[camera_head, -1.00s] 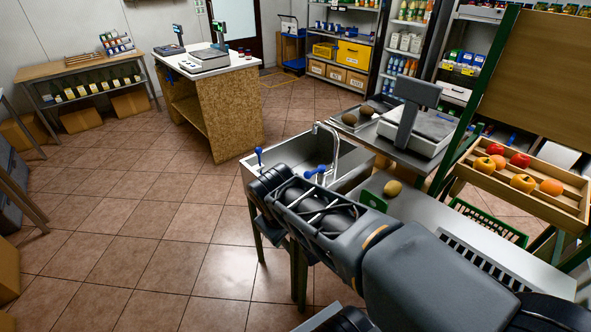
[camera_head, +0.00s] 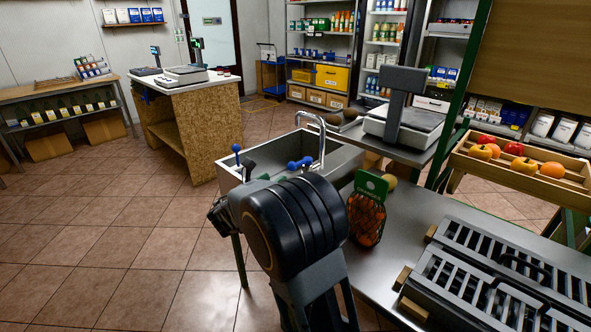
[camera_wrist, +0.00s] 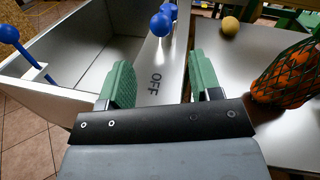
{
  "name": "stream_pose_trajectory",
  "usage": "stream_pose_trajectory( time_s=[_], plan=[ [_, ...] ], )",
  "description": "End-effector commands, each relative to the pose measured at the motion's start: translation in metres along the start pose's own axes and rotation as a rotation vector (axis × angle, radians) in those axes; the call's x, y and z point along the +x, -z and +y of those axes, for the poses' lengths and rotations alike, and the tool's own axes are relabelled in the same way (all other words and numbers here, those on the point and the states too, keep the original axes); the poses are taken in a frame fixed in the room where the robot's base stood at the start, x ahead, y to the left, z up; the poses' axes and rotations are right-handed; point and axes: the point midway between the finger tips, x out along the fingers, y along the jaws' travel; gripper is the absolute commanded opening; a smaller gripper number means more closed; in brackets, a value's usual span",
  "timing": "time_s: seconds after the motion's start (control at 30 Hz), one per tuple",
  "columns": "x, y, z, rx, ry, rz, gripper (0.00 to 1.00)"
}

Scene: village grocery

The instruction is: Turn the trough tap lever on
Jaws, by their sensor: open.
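The metal trough (camera_head: 335,160) stands ahead of my arm, with a curved chrome tap (camera_head: 321,135). A blue tap lever (camera_head: 301,163) sits by the tap's base. In the wrist view, the blue knobs of the lever (camera_wrist: 161,24) show at the top, beyond my fingertips, above a ledge marked OFF (camera_wrist: 156,86). My gripper (camera_wrist: 162,75) is open and empty, its green fingers spread to either side of the OFF mark and apart from the lever. A second blue-knobbed lever (camera_head: 236,149) stands at the trough's left side. In the head view my wrist hides most of the gripper.
A netted bag of orange fruit (camera_head: 366,217) stands on the metal counter (camera_head: 400,205) right of my arm, with a round yellowish fruit (camera_wrist: 230,26) near it. A scale (camera_head: 405,122) stands behind. Slatted grey crates (camera_head: 480,275) lie at front right. Floor left is clear.

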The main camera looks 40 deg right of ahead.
Motion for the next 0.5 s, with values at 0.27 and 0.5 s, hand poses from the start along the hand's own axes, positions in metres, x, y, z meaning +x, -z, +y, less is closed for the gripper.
stream_pose_trajectory(
  time_s=[0.27,0.5],
  plan=[
    [0.056,0.002,-0.002,0.002,0.006,0.003,0.58],
    [0.094,0.001,-0.002,0.002,0.003,0.003,0.58]
  ],
)
